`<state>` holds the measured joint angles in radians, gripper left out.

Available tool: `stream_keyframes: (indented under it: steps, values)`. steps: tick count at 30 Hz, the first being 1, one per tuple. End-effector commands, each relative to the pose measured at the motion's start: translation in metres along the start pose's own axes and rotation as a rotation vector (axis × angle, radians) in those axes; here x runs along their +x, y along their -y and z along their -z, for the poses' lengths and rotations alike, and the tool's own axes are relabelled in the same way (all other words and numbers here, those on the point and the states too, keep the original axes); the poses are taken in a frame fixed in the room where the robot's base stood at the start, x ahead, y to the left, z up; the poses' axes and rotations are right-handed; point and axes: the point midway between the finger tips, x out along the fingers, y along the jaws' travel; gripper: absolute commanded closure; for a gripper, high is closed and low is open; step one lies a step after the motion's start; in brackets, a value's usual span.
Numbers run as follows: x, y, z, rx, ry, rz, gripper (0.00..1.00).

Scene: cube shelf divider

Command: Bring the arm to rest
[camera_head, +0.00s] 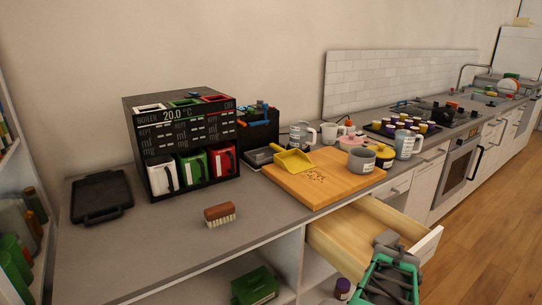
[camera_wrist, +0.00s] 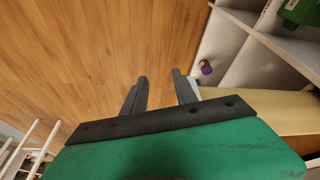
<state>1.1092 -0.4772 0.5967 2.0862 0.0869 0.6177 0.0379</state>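My gripper (camera_wrist: 160,77) shows in the wrist view with two dark fingers spread apart. Only wooden floor shows between the fingers, so it is open and empty. In the head view my green and grey arm is at the bottom right, in front of the open drawer (camera_head: 343,236). The fingertips cannot be made out there. The pale drawer side also shows at the right of the wrist view (camera_wrist: 270,105), close beside the gripper.
A purple-topped jar (camera_head: 343,288) and a green box (camera_head: 255,286) sit below the counter. The floor (camera_head: 490,235) at the right is clear.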

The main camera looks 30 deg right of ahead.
Motion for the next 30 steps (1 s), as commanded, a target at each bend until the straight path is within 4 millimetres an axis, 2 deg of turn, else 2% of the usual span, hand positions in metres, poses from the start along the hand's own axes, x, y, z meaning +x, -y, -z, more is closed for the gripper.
stream_keyframes:
  steps: [1, 6, 9, 13, 15, 18, 21, 24, 30]
  values:
    - [-0.022, 0.034, -0.003, -0.088, 0.001, 0.034, 0.66]
    - [-0.093, 0.13, -0.033, -0.381, 0.0, 0.142, 0.66]
    - [-0.138, 0.176, -0.065, -0.56, 0.001, 0.205, 0.66]
    - [-0.198, 0.22, -0.118, -0.802, 0.004, 0.287, 0.66]
    - [-0.227, 0.234, -0.147, -0.923, 0.005, 0.325, 0.66]
    - [-0.256, 0.243, -0.181, -1.06, 0.008, 0.367, 0.66]
    - [-0.27, 0.245, -0.201, -1.14, 0.01, 0.39, 0.66]
    - [-0.273, 0.245, -0.208, -1.165, 0.011, 0.398, 0.66]
    - [-0.272, 0.245, -0.208, -1.163, 0.011, 0.397, 0.66]
